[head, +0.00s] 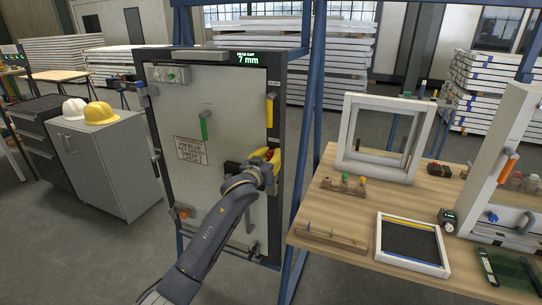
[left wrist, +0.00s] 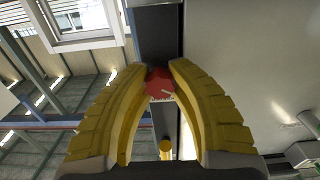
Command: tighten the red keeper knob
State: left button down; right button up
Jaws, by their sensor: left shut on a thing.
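The red keeper knob (left wrist: 160,83) shows between the yellow fingertips in the left wrist view, on the dark edge of the container frame's grey door panel. In the head view my left gripper (head: 272,155) is at the right edge of that panel (head: 225,105), and its fingers mostly hide the knob. The left gripper (left wrist: 160,78) is shut on the red knob, with one finger on each side of it. A display (head: 247,59) at the panel's top reads "HEAD GAP 7 mm". My right gripper is not in view.
A yellow handle (head: 270,110) is above my left gripper, and a green handle (head: 204,125) is on the panel. A blue post (head: 308,130) stands close on the right. A wooden bench (head: 345,215) with frames and small parts is farther right. A grey cabinet (head: 105,165) stands left.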

pick_arm(q)
jog(key=m, duration=0.5)
jog(key=shift+f+m, duration=0.2)
jog(key=shift+m, duration=0.1)
jog(key=m, duration=0.5)
jog(key=shift+a+m, duration=0.1)
jog(key=shift+m, duration=0.5)
jog(key=c, duration=1)
grip_release()
jog(key=shift+r, duration=0.1)
jog(key=shift+c, duration=0.2)
jog(key=shift+s, duration=0.1)
jog(key=v, duration=1.1)
jog(key=shift+s+a, duration=0.2)
jog(key=shift+s, duration=0.15)
